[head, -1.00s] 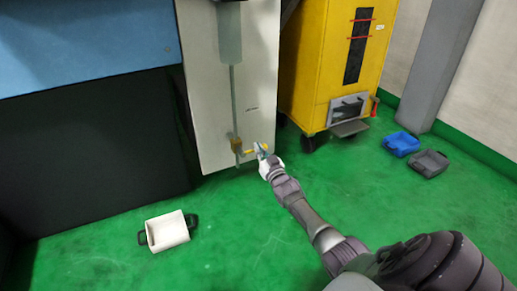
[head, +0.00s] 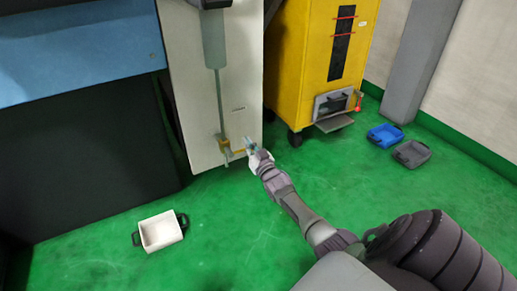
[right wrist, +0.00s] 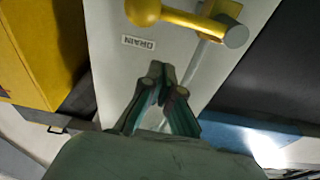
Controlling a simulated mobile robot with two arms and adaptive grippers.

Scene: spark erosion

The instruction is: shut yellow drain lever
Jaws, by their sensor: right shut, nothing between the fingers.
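The yellow drain lever (head: 238,152) sticks out to the right from a brass-coloured valve (head: 223,144) low on the pale panel. In the right wrist view the lever (right wrist: 185,20) crosses the top, with a round yellow knob (right wrist: 143,11) at one end and a grey cylinder end at the other. My right gripper (head: 249,145) is at the lever's outer end and partly hides it. In the right wrist view its fingertips (right wrist: 166,82) are together and empty, apart from the lever in the picture. My left gripper is not in view.
A DRAIN label (right wrist: 138,42) is on the panel (head: 245,70). A yellow cabinet (head: 306,60) on wheels stands to the right. Open floor lies in front.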

